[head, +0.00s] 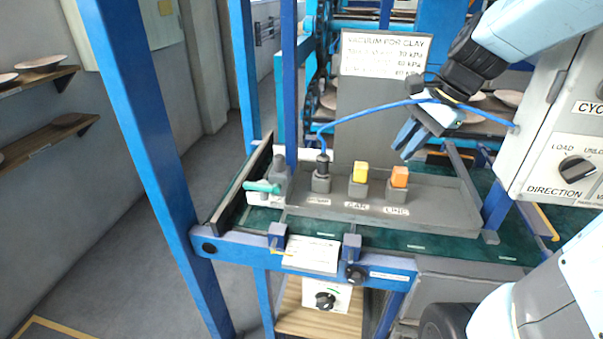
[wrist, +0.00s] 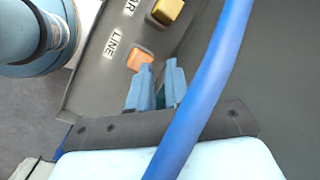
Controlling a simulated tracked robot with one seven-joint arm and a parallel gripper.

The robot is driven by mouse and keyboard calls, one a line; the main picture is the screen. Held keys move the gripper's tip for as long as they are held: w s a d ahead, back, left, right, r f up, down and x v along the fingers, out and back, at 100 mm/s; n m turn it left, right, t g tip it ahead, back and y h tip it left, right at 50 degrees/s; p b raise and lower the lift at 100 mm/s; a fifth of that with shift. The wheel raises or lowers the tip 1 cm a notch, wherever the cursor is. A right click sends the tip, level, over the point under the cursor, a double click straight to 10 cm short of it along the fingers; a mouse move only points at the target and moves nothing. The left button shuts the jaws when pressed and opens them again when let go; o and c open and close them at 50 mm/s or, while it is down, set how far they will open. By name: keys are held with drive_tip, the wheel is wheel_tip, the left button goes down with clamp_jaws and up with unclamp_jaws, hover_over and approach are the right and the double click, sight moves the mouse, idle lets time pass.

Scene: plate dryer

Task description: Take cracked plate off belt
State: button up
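My gripper (head: 408,140) hangs above the grey tray (head: 440,222) on the green belt. Its two blue fingers point down, with a narrow gap between them and nothing held. In the wrist view the fingertips (wrist: 158,66) appear close to the orange block (wrist: 140,58) by the label "LINE"; contact cannot be told. In the head view the orange block (head: 400,176) stands right of a yellow block (head: 360,172) and a black fitting (head: 322,165) with a blue hose. The green belt (head: 420,245) shows around the tray. I see no cracked plate on its visible part.
The blue hose (head: 380,107) runs across my gripper to the white control box (head: 560,130). A "vacuum for clay" sign (head: 383,55) stands behind. A blue post (head: 150,150) rises at left. Plates (head: 40,63) lie on wall shelves. The left floor is clear.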

drive_tip(key=w+f+m+y, duration=0.3)
drive_tip(key=w+f+m, duration=0.4)
drive_tip(key=m, duration=0.2)
drive_tip(key=w+f+m+y, duration=0.3)
drive_tip(key=w+f+m, duration=0.3)
drive_tip(key=f+m, duration=0.2)
drive_tip(key=w+f+m+y, duration=0.3)
drive_tip(key=w+f+m, duration=0.4)
drive_tip(key=m, duration=0.3)
drive_tip(key=shift+w+f, duration=0.15)
drive_tip(key=shift+w, duration=0.15)
drive_tip(key=shift+w+a+f+m+t, duration=0.1)
drive_tip(key=shift+a+f+m+t, duration=0.1)
drive_tip(key=shift+m+t, duration=0.2)
drive_tip(key=x, duration=1.3)
drive_tip(key=shift+s+a, duration=0.2)
drive_tip(key=shift+s, duration=0.05)
clamp_jaws()
